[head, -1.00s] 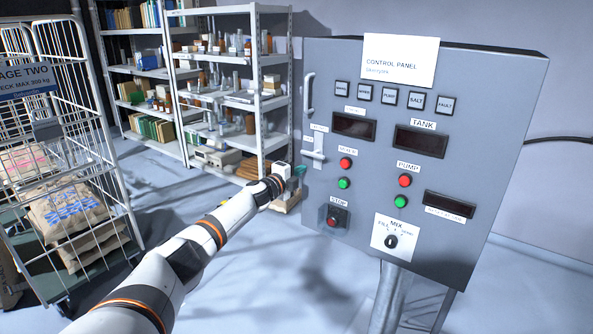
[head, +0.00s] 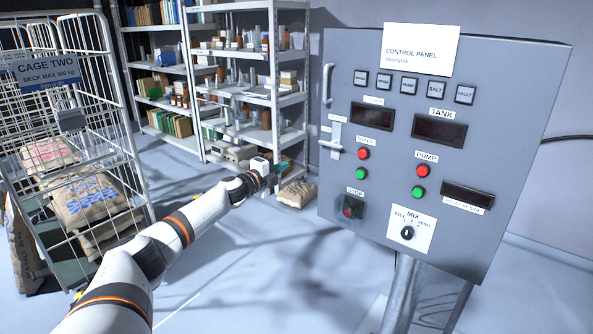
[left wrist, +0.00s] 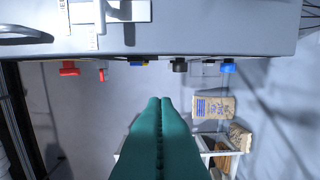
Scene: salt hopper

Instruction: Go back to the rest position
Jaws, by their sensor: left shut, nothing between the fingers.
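My left arm reaches in from the lower left of the head view. Its gripper (head: 282,167) is in the air left of the control panel (head: 340,215), apart from it. In the left wrist view the green fingers (left wrist: 160,103) lie together along their length, shut with nothing between them. The grey panel carries a lever switch (head: 335,142), red and green buttons, dark displays and a mix knob (head: 407,233). My right gripper does not show in either view.
A wire cage (head: 125,150) with several sacks (head: 85,200) stands at the left. Shelving (head: 245,87) with bottles and boxes stands behind, a sack (head: 297,193) on the floor level beside it. Open floor lies between the cage and the panel's post (head: 402,290).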

